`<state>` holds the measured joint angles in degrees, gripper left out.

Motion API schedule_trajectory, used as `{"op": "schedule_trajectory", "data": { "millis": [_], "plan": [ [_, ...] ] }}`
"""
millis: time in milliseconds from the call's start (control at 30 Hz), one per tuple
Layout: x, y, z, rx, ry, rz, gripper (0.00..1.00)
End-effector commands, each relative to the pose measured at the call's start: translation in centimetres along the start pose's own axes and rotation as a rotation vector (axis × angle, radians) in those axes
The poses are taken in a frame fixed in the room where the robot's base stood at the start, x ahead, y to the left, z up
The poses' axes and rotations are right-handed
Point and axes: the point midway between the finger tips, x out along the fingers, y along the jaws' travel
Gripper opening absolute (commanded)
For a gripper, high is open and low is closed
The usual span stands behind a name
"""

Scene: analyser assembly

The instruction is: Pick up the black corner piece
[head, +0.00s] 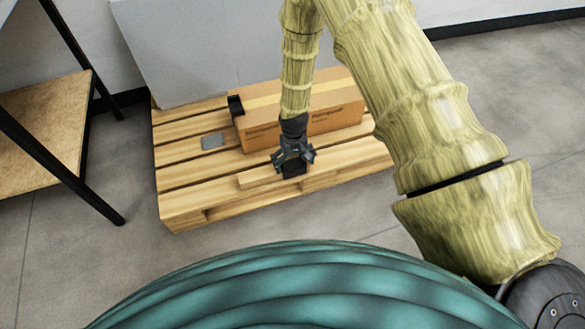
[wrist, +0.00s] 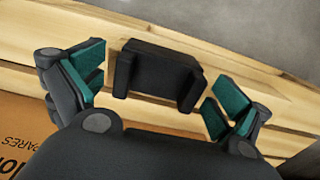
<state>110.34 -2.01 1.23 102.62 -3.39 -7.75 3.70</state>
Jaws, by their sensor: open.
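A black corner piece (wrist: 157,70) with two raised ends sits at the pallet's front edge, on or just above the pale wood; I cannot tell if it touches. My gripper (head: 293,162) is over it, pointing down. In the wrist view the teal finger pads stand apart on either side of the piece, with a gap at each end. In the head view the piece (head: 294,170) is a dark patch partly hidden by the fingers. A second black corner piece (head: 236,106) sits on the left top corner of the cardboard box.
The cardboard box (head: 335,115) lies on the wooden pallet (head: 178,181) just behind my gripper. A flat grey plate (head: 213,141) lies on the pallet to the left. A pale panel (head: 190,45) stands behind. A black-framed shelf (head: 50,120) is at left. Grey floor in front is clear.

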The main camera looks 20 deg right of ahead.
Motion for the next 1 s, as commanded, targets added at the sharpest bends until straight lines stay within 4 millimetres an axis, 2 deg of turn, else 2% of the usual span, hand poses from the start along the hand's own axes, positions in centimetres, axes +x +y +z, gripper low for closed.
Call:
{"op": "schedule_trajectory", "data": {
  "millis": [233,400,467,833,1000],
  "plan": [
    [0.1,0.0,0.0,0.000,0.001,0.000,1.00],
    [0.1,0.0,0.0,0.000,0.001,0.000,0.69],
    [0.1,0.0,0.0,0.000,0.001,0.000,0.60],
    [-0.1,0.0,0.0,0.000,0.001,0.000,0.60],
    [-1.6,0.0,-0.1,0.000,0.001,0.000,0.60]
  ]
}}
